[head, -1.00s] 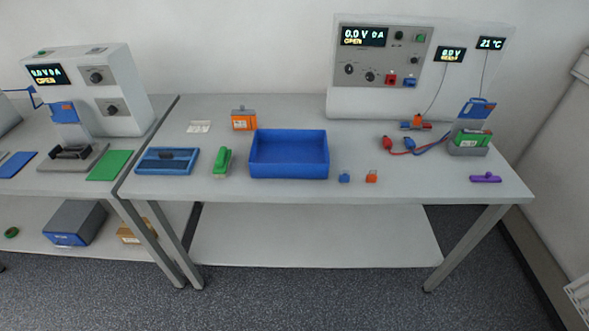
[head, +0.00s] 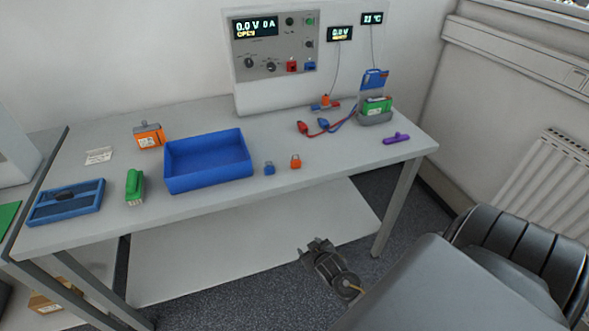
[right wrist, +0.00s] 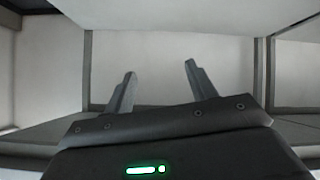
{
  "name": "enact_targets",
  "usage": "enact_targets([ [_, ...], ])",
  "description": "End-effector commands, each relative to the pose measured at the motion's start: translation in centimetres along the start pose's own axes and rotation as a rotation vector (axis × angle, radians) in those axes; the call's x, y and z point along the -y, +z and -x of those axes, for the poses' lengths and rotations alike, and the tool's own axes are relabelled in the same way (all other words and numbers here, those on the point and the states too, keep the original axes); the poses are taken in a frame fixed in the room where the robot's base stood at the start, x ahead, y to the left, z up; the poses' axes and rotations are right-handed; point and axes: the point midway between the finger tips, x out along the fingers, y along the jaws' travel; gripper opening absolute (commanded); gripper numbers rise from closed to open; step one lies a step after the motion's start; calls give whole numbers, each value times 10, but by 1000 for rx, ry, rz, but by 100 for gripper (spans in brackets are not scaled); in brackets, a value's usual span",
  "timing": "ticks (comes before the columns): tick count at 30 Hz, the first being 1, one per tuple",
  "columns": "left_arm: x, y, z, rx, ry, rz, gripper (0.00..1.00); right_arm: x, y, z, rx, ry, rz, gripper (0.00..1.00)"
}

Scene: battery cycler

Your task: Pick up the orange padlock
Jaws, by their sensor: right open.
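The orange padlock (head: 295,161) stands on the grey table near its front edge, to the right of a small blue padlock (head: 269,168). My right gripper (head: 318,246) is in front of the table, lower in the picture than the padlock and apart from it. In the right wrist view, my right gripper (right wrist: 160,75) is open with nothing between its fingers. The padlock does not show in that view. My left gripper is not in view.
A blue bin (head: 208,182) stands left of the padlocks. Red and blue cable clips (head: 313,127) lie behind them. A green battery in a grey holder (head: 376,112) and a purple object (head: 396,138) are to the right.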

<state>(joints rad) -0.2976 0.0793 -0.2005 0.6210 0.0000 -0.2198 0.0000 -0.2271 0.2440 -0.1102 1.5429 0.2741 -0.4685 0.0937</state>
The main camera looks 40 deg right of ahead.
Motion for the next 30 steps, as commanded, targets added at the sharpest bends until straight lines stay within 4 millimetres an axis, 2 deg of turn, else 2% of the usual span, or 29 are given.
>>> enact_targets([
  [1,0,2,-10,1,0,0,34,-13,-50,6,-99,22,-42,56],
  [3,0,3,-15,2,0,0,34,-30,-111,26,-214,45,-101,56],
  [6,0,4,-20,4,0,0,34,-48,-170,58,-334,60,-169,56],
  [10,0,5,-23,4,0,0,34,-62,-214,88,-435,67,-224,56],
  [13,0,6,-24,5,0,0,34,-70,-232,102,-484,70,-249,56],
  [19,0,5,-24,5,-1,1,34,-73,-241,106,-505,72,-260,56],
  [30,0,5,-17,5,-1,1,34,-79,-264,63,-503,72,-257,56],
])
